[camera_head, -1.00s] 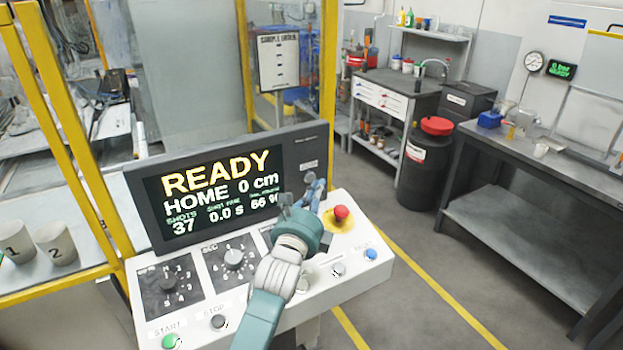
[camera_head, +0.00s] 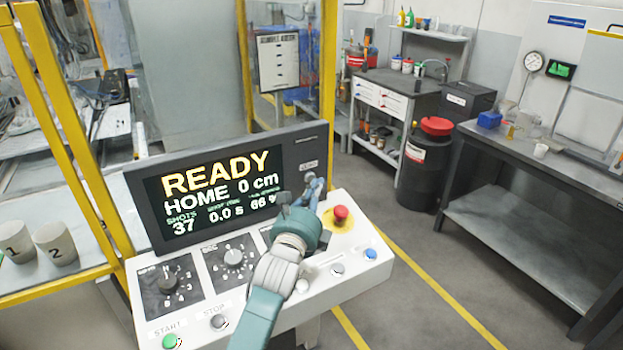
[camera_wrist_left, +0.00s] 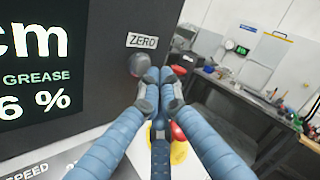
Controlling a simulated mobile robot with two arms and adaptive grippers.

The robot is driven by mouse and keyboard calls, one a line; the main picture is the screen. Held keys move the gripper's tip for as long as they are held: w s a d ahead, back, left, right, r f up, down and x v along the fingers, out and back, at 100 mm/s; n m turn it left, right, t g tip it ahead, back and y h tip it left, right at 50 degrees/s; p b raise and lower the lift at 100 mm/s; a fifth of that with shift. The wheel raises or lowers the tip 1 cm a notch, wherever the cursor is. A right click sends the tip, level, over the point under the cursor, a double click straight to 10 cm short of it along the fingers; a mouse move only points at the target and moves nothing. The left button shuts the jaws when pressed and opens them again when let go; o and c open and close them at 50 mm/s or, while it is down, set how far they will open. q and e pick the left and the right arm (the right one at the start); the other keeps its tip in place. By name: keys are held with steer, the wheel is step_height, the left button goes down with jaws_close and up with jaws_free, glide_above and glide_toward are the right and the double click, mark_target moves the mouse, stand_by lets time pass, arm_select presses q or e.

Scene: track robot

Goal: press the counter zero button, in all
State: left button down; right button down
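The counter zero button (camera_wrist_left: 139,64) is a small grey round knob under a ZERO label (camera_wrist_left: 142,41) on the dark side of the display panel. My left gripper (camera_wrist_left: 160,82) has its blue fingers drawn together, with nothing seen between them. Its tips appear just to the lower right of the button in the wrist view; I cannot tell whether they touch it. In the head view the left gripper (camera_head: 314,186) is at the panel's right edge, and the button is not clear there. The display (camera_head: 222,190) reads READY, HOME 0 cm and SHOTS 37. My right gripper is not in view.
A red emergency button (camera_head: 340,213) on a yellow base is close beside the left gripper. The white console (camera_head: 255,300) carries dials, a green START button (camera_head: 171,341) and a blue button (camera_head: 370,254). Two numbered cups (camera_head: 55,243) stand at the left.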

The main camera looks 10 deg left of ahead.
arm_select(q)
steer(key=shift+w+a, duration=0.15)
steer(key=shift+w+a, duration=0.2)
steer(key=shift+w, duration=0.1)
stand_by(0.7)
stand_by(0.4)
steer(key=shift+s+d+p, duration=0.3)
steer(key=shift+s+d, duration=0.15)
steer(key=shift+s, duration=0.2)
steer(key=shift+d, duration=0.1)
steer(key=shift+s+d+p, duration=0.25)
steer(key=shift+s+d, duration=0.45)
steer(key=shift+s, duration=0.35)
steer(key=shift+s+d+p, duration=0.2)
steer(key=shift+s+d, duration=0.5)
steer(key=shift+s, duration=0.3)
steer(key=shift+f, duration=0.1)
